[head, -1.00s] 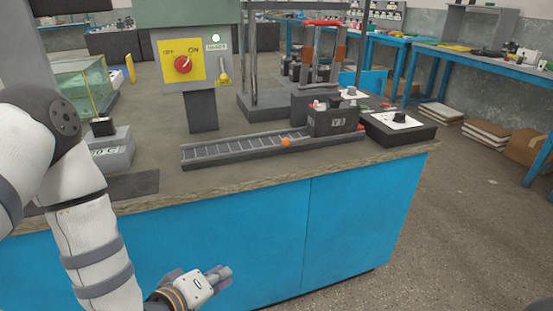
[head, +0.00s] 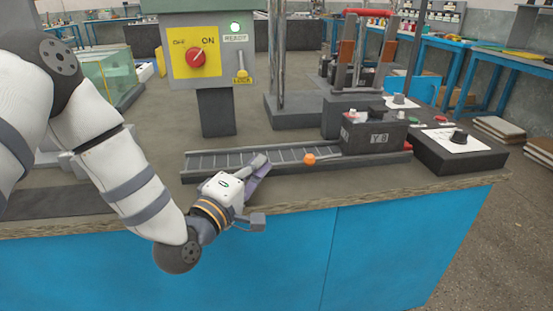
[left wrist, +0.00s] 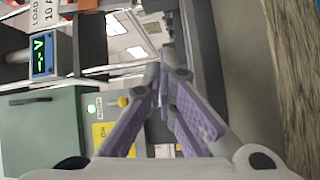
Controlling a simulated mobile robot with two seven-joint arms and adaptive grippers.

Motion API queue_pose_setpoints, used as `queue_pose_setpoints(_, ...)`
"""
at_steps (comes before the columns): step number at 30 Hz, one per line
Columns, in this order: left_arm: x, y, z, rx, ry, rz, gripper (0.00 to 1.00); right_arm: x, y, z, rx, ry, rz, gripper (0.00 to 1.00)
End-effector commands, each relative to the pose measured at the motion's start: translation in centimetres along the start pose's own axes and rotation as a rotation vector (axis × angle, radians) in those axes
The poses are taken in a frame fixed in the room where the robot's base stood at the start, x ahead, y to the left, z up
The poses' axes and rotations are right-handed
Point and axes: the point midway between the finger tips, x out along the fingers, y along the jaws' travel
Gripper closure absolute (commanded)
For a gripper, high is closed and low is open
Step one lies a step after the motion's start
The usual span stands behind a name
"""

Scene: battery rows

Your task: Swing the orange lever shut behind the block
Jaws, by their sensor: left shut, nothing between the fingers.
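The block is a dark battery (head: 374,136) marked "Y 8", seated at the right end of a grey roller track (head: 225,160) on the bench. The orange lever (head: 310,159) shows as a small orange knob on the track's front side, just left of the battery. My left gripper (head: 262,168) is shut and empty at the track's front edge, left of the orange knob and apart from it. In the left wrist view its purple-padded fingers (left wrist: 160,95) meet at their tips. My right gripper is in neither view.
A switch box (head: 198,55) with a red knob stands behind the track on a post. A control box (head: 455,148) with a black knob sits right of the battery. A press frame (head: 372,55) stands behind. The bench's front edge lies below my gripper.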

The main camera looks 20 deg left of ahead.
Motion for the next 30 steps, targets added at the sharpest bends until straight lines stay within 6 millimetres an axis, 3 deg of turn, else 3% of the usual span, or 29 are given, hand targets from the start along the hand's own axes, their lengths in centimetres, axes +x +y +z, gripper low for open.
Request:
queue_pose_setpoints(12, 8.9, 0.0, 0.1, 0.003, 0.0, 0.002, 1.0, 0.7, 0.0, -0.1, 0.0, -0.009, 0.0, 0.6)
queue_pose_setpoints(19, 7.7, 0.1, 3.2, 0.0, -0.002, -0.001, 1.0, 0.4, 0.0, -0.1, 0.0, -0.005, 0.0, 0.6)
queue_pose_setpoints(30, 7.4, 0.0, 3.8, 0.001, 0.0, 0.0, 1.0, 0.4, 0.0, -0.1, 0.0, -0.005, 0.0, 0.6)
